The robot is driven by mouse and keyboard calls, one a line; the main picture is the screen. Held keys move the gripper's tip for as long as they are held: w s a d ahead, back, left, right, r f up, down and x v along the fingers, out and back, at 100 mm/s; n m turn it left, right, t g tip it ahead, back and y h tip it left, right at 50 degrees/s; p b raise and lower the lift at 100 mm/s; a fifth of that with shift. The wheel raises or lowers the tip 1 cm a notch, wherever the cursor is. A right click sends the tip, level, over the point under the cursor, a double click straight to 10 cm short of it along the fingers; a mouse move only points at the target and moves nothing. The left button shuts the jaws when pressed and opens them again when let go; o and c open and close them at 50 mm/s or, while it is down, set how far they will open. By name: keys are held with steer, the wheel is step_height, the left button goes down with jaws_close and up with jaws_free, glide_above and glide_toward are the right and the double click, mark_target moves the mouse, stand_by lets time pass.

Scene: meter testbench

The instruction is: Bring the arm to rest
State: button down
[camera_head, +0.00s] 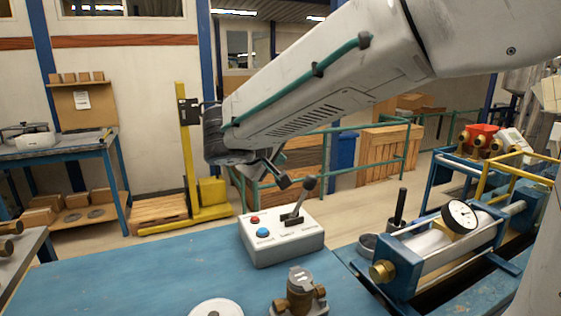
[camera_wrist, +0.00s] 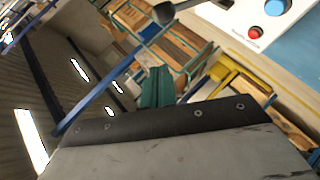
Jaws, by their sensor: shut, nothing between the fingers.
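My arm reaches across the upper part of the head view from the right. My gripper (camera_head: 283,181) hangs at its far end, above and behind the control box, and is shut and empty. The white control box (camera_head: 283,242) stands on the blue table (camera_head: 130,277). It has a red button, a blue button and a black lever (camera_head: 298,203) with a round knob. The gripper tips show just left of the knob; I cannot tell the gap in depth. The wrist view is tilted and shows the red button (camera_wrist: 255,33) and blue button (camera_wrist: 270,6) at top right.
A brass valve fitting (camera_head: 300,292) and a white disc (camera_head: 216,308) are at the table's front. A blue test bench with a dial gauge (camera_head: 459,216) is at right. A yellow lift stacker (camera_head: 190,150) and wooden crates (camera_head: 384,153) stand behind. The table's left part is clear.

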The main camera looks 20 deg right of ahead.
stand_by(0.4)
steer(key=s+d+f+m+g+y, duration=0.1)
steer(key=s+f+g+y, duration=0.1)
steer(key=s, duration=0.8)
steer(key=s+d+f+m+g+y, duration=0.2)
steer(key=s+f+g+y, duration=0.1)
steer(key=s, duration=0.8)
steer(key=s+d+f+m+g+y, duration=0.1)
steer(key=s+d+f+g+y, duration=0.1)
steer(key=s, duration=0.8)
steer(key=shift+s+d+f+m+g+y, duration=0.15)
steer(key=shift+f+m+g+y, duration=0.15)
steer(key=shift+f+y, duration=0.7)
steer(key=shift+f, duration=0.2)
